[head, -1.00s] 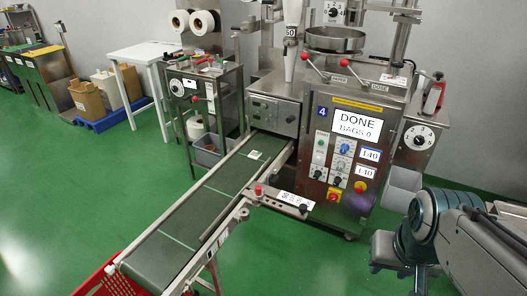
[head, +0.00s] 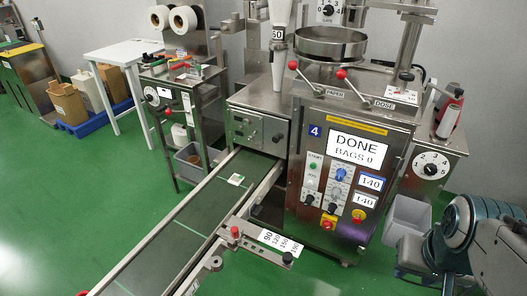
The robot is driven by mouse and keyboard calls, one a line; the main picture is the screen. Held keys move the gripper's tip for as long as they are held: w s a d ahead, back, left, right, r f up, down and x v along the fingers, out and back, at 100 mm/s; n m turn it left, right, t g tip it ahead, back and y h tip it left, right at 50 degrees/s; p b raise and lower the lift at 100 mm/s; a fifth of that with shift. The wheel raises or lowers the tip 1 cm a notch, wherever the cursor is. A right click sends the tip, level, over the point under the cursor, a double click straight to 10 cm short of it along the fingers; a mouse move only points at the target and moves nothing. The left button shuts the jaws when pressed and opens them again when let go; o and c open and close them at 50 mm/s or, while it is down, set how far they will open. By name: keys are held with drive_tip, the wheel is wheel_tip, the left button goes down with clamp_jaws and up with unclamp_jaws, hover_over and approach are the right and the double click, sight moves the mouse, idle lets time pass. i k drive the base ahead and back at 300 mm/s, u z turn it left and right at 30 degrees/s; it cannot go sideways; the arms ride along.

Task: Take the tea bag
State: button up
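A small white tea bag (head: 236,180) lies flat on the dark green conveyor belt (head: 196,214), a short way out from the packing machine's outlet. The packing machine (head: 342,170) stands behind and to the right of the belt, its screen (head: 355,147) reading "DONE BAGS 0". Part of my arm shows at the lower right, well apart from the tea bag. My gripper is not in view.
A steel bracket with a number plate (head: 283,243) and red knob sticks out from the belt's right side. A steel stand with paper rolls (head: 172,19) is behind the belt. A grey bin (head: 408,219) stands right of the machine. Green floor at left is clear.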

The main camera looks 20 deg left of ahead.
sight(236, 180)
drive_tip(key=u, duration=0.65)
drive_tip(key=i, duration=1)
drive_tip(key=u, duration=0.9)
